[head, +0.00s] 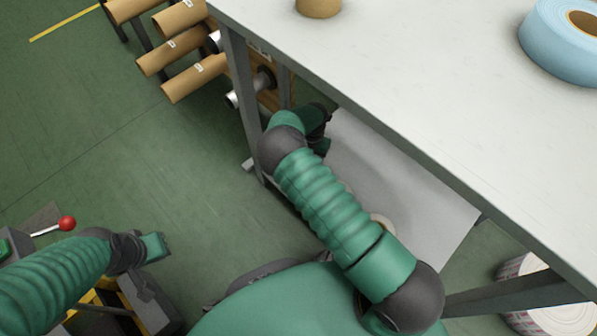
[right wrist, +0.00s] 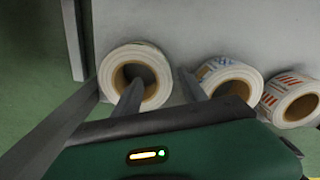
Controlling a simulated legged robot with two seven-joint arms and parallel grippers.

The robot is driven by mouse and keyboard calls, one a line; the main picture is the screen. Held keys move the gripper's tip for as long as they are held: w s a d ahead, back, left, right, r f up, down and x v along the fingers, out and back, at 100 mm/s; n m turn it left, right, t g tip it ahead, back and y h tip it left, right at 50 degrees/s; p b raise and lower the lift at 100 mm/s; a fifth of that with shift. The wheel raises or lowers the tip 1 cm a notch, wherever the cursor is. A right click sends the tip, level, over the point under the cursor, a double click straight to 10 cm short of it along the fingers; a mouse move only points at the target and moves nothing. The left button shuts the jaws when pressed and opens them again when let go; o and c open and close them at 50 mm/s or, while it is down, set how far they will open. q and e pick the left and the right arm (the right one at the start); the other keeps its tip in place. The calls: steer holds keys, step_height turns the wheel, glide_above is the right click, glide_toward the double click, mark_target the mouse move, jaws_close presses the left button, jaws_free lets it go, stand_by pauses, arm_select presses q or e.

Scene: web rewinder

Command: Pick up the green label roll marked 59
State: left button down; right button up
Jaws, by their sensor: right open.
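No green roll marked 59 can be made out. In the right wrist view, a plain white roll (right wrist: 111,68) with a cardboard core lies on the grey lower shelf. A roll with blue print (right wrist: 228,68) and one with red-orange print (right wrist: 279,85) lie to its right. No number is readable on them. My right gripper (right wrist: 160,88) is open and empty; one finger overlaps the white roll's core, and I cannot tell whether it is inside. In the head view this gripper is mostly hidden by my arm. My left gripper (head: 158,246) hangs over the floor at lower left; its fingers are unclear.
The white tabletop (head: 420,75) overhangs the lower shelf (head: 400,170), and a grey leg (head: 243,100) stands beside my right arm. A blue roll (head: 555,45) sits on top. Brown cores (head: 195,78) are at upper left. A red-knobbed lever (head: 66,223) is near my left arm.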

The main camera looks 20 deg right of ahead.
steer(key=f+b, duration=0.3)
steer(key=s+f+b, duration=0.1)
steer(key=f, duration=0.1)
steer(key=shift+a+b, duration=0.25)
steer(key=shift+b, duration=0.15)
steer(key=shift+d, duration=0.1)
steer(key=shift+c, duration=0.2)
jaws_close()
steer(key=shift+w+r, duration=0.1)
stand_by(0.5)
